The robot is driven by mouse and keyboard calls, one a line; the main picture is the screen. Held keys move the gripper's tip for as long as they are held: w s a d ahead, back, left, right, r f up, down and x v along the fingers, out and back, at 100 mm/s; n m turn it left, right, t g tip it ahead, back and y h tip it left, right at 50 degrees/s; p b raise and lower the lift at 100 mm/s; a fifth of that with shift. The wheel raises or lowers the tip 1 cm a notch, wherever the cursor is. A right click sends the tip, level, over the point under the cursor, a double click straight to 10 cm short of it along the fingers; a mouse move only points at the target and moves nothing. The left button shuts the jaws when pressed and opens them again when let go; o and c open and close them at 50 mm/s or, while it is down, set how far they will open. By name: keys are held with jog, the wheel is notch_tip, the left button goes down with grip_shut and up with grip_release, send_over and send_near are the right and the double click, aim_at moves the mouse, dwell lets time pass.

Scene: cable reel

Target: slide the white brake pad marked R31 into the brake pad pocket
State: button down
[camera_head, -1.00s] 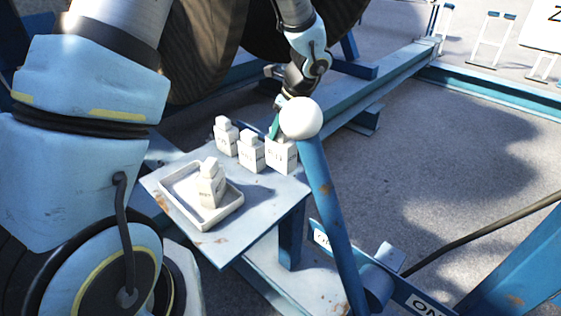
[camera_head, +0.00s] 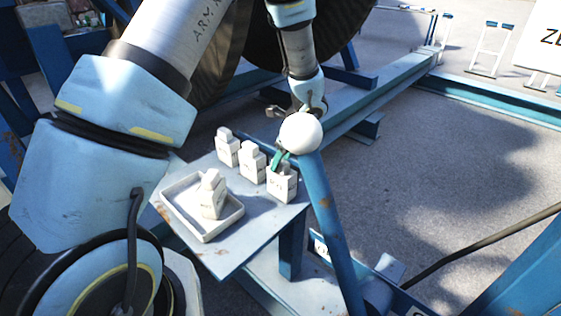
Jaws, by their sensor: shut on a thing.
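Three white blocks with stepped tops and dark markings stand in a row on a pale plate: the left block (camera_head: 228,150), the middle block (camera_head: 251,166) and the right block (camera_head: 282,186). Another white marked block (camera_head: 212,196) stands in a shallow tray. The markings are too small to read, so I cannot tell which is R31. My gripper (camera_head: 281,160) reaches down behind a white ball, with a green finger at the top of the right block. It is shut on that block; the ball hides part of the grip. I cannot make out the brake pad pocket.
The white ball (camera_head: 300,133) tops a blue lever (camera_head: 331,215) just right of my gripper. The pale tray (camera_head: 235,221) sits on the plate (camera_head: 226,256) at the left. A large dark reel and blue frame beams stand behind. The floor at right is mostly open.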

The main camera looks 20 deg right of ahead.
jog(key=c, duration=0.5)
grip_release()
jog(key=shift+f, duration=0.2)
